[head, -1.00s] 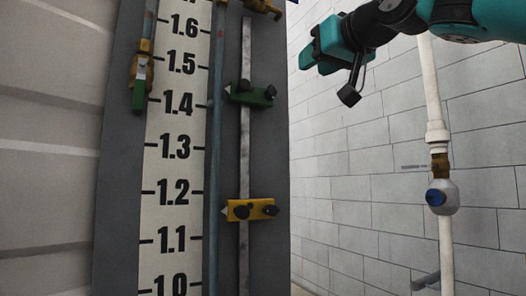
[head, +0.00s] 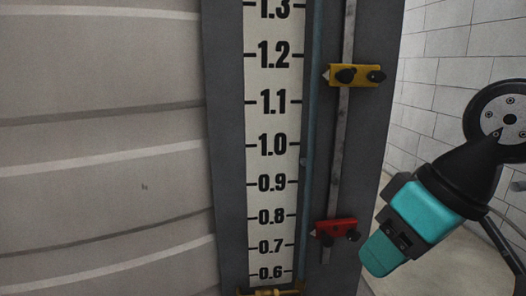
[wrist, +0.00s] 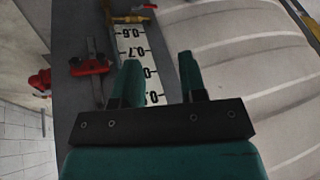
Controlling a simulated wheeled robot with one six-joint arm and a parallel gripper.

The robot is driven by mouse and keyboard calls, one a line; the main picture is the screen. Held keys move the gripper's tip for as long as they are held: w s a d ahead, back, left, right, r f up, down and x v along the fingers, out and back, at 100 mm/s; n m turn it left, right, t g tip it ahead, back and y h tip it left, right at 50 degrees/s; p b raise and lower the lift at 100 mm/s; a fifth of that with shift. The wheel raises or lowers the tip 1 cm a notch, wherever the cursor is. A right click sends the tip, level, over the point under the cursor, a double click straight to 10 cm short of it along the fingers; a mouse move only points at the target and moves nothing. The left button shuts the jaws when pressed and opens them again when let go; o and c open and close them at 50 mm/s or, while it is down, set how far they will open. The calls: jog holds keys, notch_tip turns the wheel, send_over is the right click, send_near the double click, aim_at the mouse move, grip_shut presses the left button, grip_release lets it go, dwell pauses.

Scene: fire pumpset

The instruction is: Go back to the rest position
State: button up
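My gripper (head: 380,256) is at the lower right of the head view, tilted down and left, just right of the red pointer in the picture. In the wrist view my gripper (wrist: 159,58) shows two teal fingers spread apart with nothing between them. Beyond them is the white level scale (wrist: 132,45), seen upside down. In the head view the scale (head: 272,120) runs from about 1.3 down to 0.6.
A yellow pointer (head: 354,75) and a red pointer (head: 336,229) sit on a metal rail right of the scale. The red pointer (wrist: 90,66) also shows in the wrist view. A brass valve (wrist: 130,19) is near the scale's lower end. A ribbed tank wall (head: 100,150) fills the left.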

jog(key=s+f+g, duration=0.2)
jog(key=s+f, duration=0.3)
jog(key=s, duration=0.2)
notch_tip(320, 180, up, 17)
jog(key=p, duration=1.7)
jog(key=shift+w+r+n, duration=0.2)
jog(key=shift+w+n, duration=0.1)
jog(key=shift+w, duration=0.15)
